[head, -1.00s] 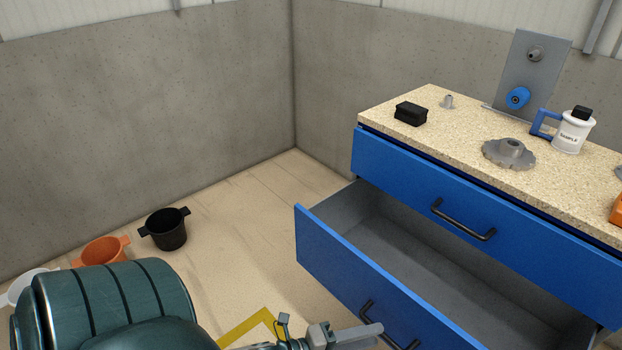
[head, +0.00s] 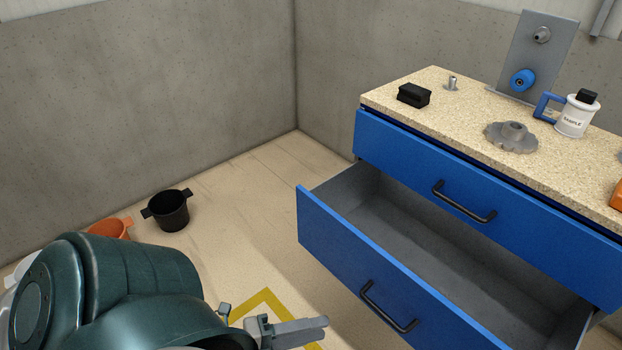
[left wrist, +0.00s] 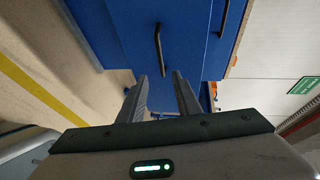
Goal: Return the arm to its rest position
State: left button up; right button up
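My left arm, dark green, fills the lower left of the head view. Its left gripper (head: 310,328) is at the bottom edge, left of the open lower drawer (head: 367,270) and apart from its handle (head: 388,308). In the left wrist view the gripper (left wrist: 161,82) has two grey fingers with a clear gap and nothing between them. Blue drawer fronts with a dark handle (left wrist: 158,48) lie beyond the fingertips. My right gripper is not in view.
The lower drawer stands pulled out and looks empty; the upper drawer (head: 420,190) is shut. The worktop (head: 455,110) bears a black block (head: 414,95), a grey gear (head: 512,138) and a mug (head: 575,115). Black (head: 168,211) and orange (head: 108,229) buckets stand on the floor by the wall.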

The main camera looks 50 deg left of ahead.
pick_arm(q)
jog(key=shift+s, duration=0.1)
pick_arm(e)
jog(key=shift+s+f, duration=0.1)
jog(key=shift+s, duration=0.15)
pick_arm(q)
notch_tip(320, 180, down, 8)
jog(key=w+d+n+g+y, duration=0.2)
jog(key=n+g+y, duration=0.3)
jog(key=n, duration=0.8)
jog(key=s+d+f+n+g, duration=0.3)
jog(key=s+d+n+g, duration=0.2)
jog(key=d+n, duration=0.2)
notch_tip(320, 180, down, 17)
jog(key=t+p, duration=0.1)
jog(key=p, duration=1.2)
jog(key=shift+a+r, duration=0.2)
jog(key=shift+a, duration=0.1)
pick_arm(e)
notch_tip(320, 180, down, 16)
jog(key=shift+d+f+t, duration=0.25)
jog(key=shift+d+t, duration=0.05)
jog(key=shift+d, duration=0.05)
pick_arm(q)
jog(key=shift+a, duration=0.1)
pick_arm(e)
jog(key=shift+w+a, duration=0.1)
